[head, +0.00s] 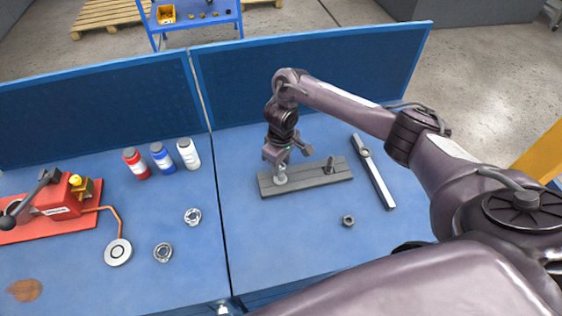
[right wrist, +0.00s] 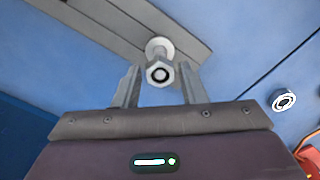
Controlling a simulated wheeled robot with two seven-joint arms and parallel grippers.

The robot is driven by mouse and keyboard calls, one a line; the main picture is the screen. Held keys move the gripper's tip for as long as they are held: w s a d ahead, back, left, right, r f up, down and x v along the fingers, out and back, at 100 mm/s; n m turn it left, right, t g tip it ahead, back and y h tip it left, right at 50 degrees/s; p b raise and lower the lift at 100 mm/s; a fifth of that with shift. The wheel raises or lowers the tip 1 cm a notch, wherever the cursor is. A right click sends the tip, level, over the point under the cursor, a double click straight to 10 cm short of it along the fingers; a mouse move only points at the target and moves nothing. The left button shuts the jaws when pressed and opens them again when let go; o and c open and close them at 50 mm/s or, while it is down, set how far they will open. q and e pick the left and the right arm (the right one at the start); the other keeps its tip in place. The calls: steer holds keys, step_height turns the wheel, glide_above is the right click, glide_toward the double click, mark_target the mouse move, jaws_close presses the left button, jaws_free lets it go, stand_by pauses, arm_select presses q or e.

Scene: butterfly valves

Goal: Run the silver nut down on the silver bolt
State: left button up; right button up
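A silver nut (right wrist: 160,74) sits at the upper end of the silver bolt, which stands on the grey plate (head: 312,181). In the right wrist view the bolt's round base (right wrist: 159,48) shows behind the nut. In the head view the silver bolt (head: 280,176) stands at the plate's left part, with my right gripper (head: 278,158) just over it. In the right wrist view my right gripper's fingers (right wrist: 159,80) are apart, one on each side of the nut, with a narrow gap visible on both sides. My left gripper is not in view.
A dark bolt (head: 330,165) stands on the plate's right part. A dark nut (head: 348,221) lies in front of the plate. A long grey bar (head: 373,172) lies to the right. Bottles (head: 162,157), metal rings (head: 163,252) and a red device (head: 52,203) occupy the left table.

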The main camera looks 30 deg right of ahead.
steer(key=shift+n, duration=1)
steer(key=n, duration=0.3)
steer(key=shift+f+b, duration=0.1)
steer(key=shift+b, duration=0.2)
steer(key=n+b, duration=0.1)
steer(key=n, duration=0.5)
steer(key=shift+w+n, duration=0.15)
steer(key=shift+n, duration=0.25)
steer(key=n+b, duration=0.1)
steer(key=n, duration=0.5)
steer(key=shift+n+b, duration=0.3)
steer(key=n+b, duration=0.1)
steer(key=n, duration=0.4)
steer(key=shift+w+n, duration=0.1)
steer(key=shift+n, duration=0.3)
